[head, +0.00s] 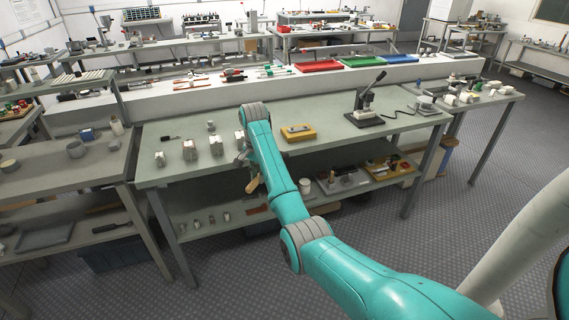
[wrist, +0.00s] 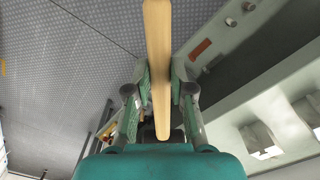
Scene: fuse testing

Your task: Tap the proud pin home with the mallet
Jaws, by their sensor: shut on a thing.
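My gripper (wrist: 160,84) is shut on a pale wooden handle, which I take to be the mallet's (wrist: 158,45). The handle runs lengthwise between the two finger pads in the wrist view, and its upper end leaves the picture. In the head view my gripper (head: 251,168) is at the front edge of the workbench, partly hidden by my arm, with the handle (head: 252,185) sticking out below it. The mallet's head cannot be made out. A yellow block with a grey top piece (head: 298,132) sits on the bench right of my gripper. I cannot make out a proud pin.
The workbench (head: 330,150) also bears a black lever press (head: 367,105) at the right and several small grey-white blocks (head: 189,150) at the left. A lower shelf (head: 335,187) holds parts. Red (head: 318,66), blue and green trays lie behind. Bench around the yellow block is clear.

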